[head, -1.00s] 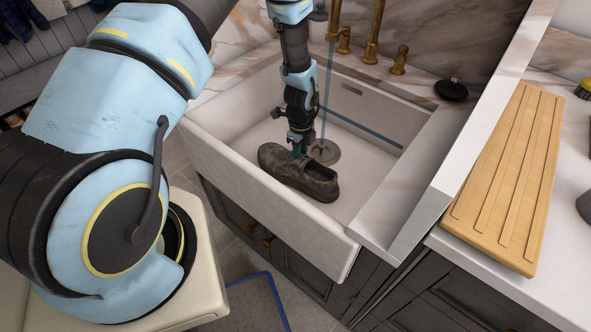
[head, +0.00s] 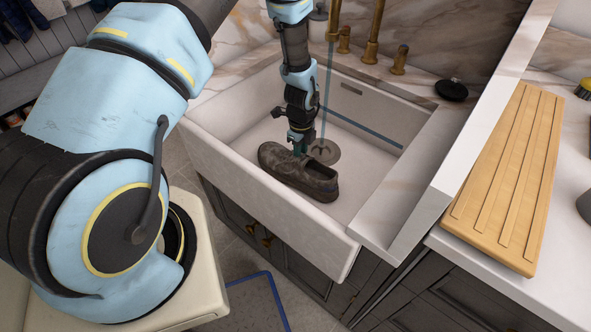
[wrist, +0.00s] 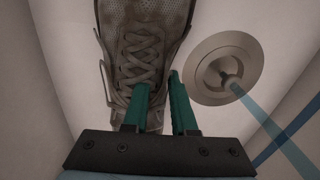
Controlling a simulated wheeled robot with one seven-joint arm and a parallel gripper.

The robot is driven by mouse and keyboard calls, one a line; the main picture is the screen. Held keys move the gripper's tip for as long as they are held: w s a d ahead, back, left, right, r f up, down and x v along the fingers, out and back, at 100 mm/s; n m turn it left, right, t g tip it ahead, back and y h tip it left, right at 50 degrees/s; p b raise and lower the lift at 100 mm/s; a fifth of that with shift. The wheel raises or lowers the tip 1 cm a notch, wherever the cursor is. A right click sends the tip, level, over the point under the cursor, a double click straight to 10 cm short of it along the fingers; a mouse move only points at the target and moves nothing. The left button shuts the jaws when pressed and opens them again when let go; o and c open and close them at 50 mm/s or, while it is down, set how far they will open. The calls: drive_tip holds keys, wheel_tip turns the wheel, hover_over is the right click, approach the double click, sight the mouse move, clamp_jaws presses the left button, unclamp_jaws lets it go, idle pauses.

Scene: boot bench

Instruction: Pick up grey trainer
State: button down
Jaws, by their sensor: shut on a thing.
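The grey trainer (head: 297,174) is dark, grimy and laced, and sits upright inside the white sink. It shows close up in the wrist view (wrist: 144,35), with its laces facing the camera. My gripper (head: 298,149) reaches down into the sink at the trainer's upper. In the wrist view its green fingers (wrist: 158,92) are close together, one over the laces and tongue, the other at the side by the drain. The gripper is shut on the trainer. The fingertips' exact contact is partly hidden.
The white sink (head: 262,185) surrounds the trainer, with a drain (head: 323,151) just beside it. A blue translucent stream falls to the drain. Brass taps (head: 372,40) stand behind. A wooden board (head: 510,170) and a black round item (head: 451,90) lie on the right-hand counters.

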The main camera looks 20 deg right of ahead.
drive_tip(key=shift+s+a+f, duration=0.1)
drive_tip(key=shift+s+a, duration=0.05)
drive_tip(key=shift+a, duration=0.1)
idle(0.4)
